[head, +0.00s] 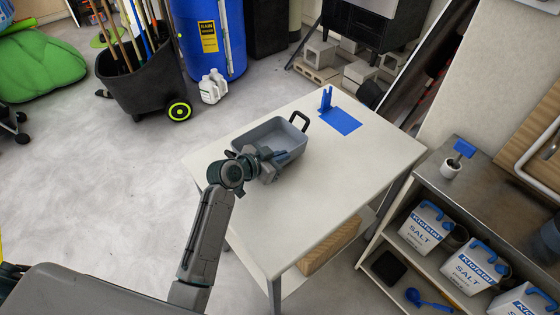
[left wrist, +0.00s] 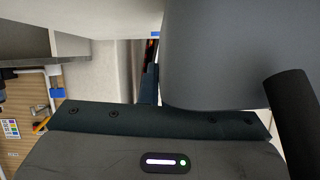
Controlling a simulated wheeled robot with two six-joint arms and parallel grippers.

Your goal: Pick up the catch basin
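The catch basin is a grey rectangular tub (head: 268,132) with black loop handles at its ends, standing on the white table (head: 340,185). Its far handle (head: 300,121) is clear. The near-left end is partly hidden by my left arm. My left gripper (head: 281,158) is at the basin's near side, overlapping its wall in the head view; I cannot tell whether it touches. In the left wrist view the basin's grey wall (left wrist: 240,55) is very close, with a black handle bar (left wrist: 294,120) at the right. The finger gap is not clear. My right gripper is not in view.
A blue stand with a flat blue plate (head: 340,121) is on the table beyond the basin. A metal shelf unit (head: 420,185) with salt buckets (head: 428,228) stands to the right. The table's right half is clear. A black bin with tools (head: 145,85) is on the floor.

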